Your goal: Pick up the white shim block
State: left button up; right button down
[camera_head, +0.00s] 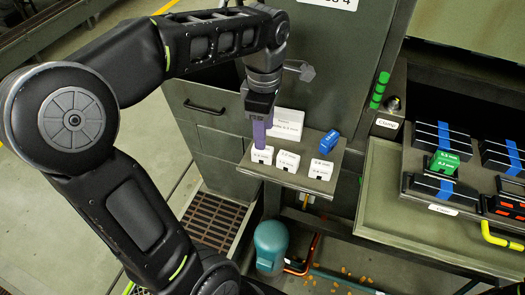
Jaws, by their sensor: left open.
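Three white blocks with printed labels stand in a row on a small grey shelf (300,181): the left block (262,155), the middle block (287,161) and the right block (320,170). Their print is too small to read surely. My left gripper (260,138) points down with its purple fingers directly above and behind the left white block. It is open. The fingers hide part of the area around that block's top, and I cannot tell whether they touch it. My right gripper is not in view.
A blue block (330,140) and a white sign (287,123) stand behind the row. To the right, a workbench tray (440,209) holds grey blocks with blue bands and a green block (444,163). A teal rounded object (270,245) is below the shelf. A green cabinet stands behind.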

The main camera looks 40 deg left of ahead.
aim_at(263, 154)
pick_arm(q)
jog(key=shift+f, duration=1.1)
jog(key=shift+s+f+p, duration=0.15)
jog(key=shift+f+p, duration=0.2)
jog(key=shift+f, duration=0.95)
jog(key=shift+s+f+p, duration=0.1)
jog(key=shift+f+p, duration=0.2)
jog(key=shift+f, duration=1)
grip_shut()
